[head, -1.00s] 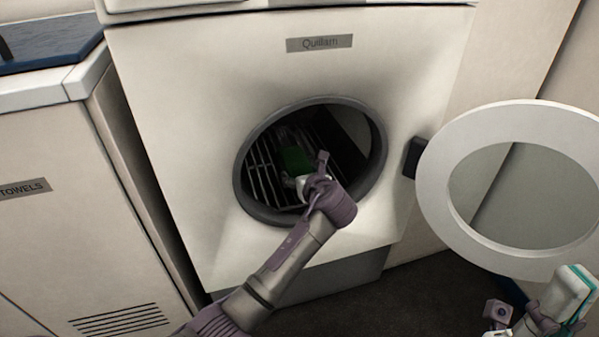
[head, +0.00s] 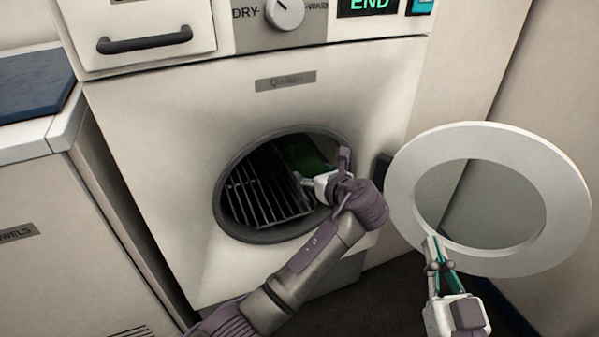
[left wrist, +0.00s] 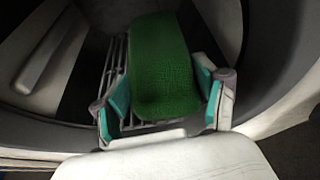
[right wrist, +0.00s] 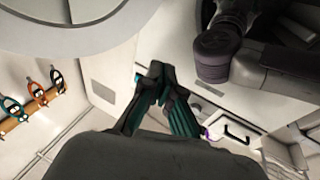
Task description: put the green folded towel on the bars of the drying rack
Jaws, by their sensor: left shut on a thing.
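The green folded towel (head: 307,157) is inside the round drum opening, toward its right side. My left gripper (head: 313,181) reaches in through the opening and is shut on the towel's near end. In the left wrist view the towel (left wrist: 165,65) lies between the two teal finger pads (left wrist: 162,105) and stretches away from me, over the bars. The drying rack (head: 258,190) shows as dark parallel bars at the left and middle of the opening; I cannot tell whether the towel touches them. My right gripper (head: 437,252) is empty and looks shut, before the open door.
The dryer's round door (head: 405,205) stands open on the right. A counter with a blue mat (head: 35,85) stands at the left. Several coloured tools hang on a rail (right wrist: 20,120) in the right wrist view.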

